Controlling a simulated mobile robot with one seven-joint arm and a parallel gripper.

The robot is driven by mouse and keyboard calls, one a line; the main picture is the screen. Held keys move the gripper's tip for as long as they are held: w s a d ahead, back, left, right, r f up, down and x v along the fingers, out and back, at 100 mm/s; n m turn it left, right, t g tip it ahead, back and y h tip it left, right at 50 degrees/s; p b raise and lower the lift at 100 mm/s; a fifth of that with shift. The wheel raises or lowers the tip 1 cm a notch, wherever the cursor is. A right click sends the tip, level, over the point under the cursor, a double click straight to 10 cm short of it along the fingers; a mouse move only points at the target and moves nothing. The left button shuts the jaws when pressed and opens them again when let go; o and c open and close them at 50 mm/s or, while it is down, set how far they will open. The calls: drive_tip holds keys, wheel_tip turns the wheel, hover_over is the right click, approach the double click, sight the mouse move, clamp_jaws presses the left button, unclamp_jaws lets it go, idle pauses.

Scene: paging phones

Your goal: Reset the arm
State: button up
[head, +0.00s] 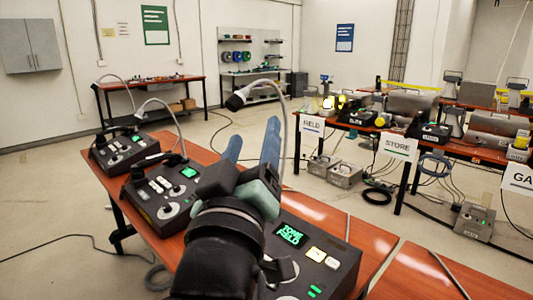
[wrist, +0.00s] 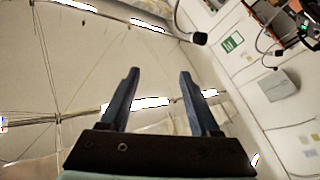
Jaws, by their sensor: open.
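My gripper (head: 254,138) is raised over the near wooden table (head: 78,158) in the head view, its two blue fingers spread apart and pointing up and away. In the wrist view the fingers of my gripper (wrist: 159,73) stand apart with nothing between them, against the ceiling and walls. My arm hides part of the nearest paging phone (head: 320,258), whose green screen reads "ZONE FIELD".
Two more paging phones, a middle one (head: 168,205) and a far one (head: 113,152), sit on the same table. A gooseneck microphone (head: 237,101) rises close beside my fingers. Tables with signs, one reading STORE (head: 398,147), stand at right. Cables lie on the floor.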

drive_tip(key=s+d+r+m+t+y, duration=0.25)
drive_tip(key=s+r+m+t, duration=0.3)
drive_tip(key=s+r, duration=0.95)
wheel_tip(320, 180, up, 16)
drive_tip(key=w+p, duration=0.1)
drive_tip(key=p, duration=1.5)
drive_tip(key=shift+a+n+t+p, duration=0.3)
drive_tip(key=shift+a+n+t, duration=0.05)
drive_tip(key=shift+a+n, duration=0.1)
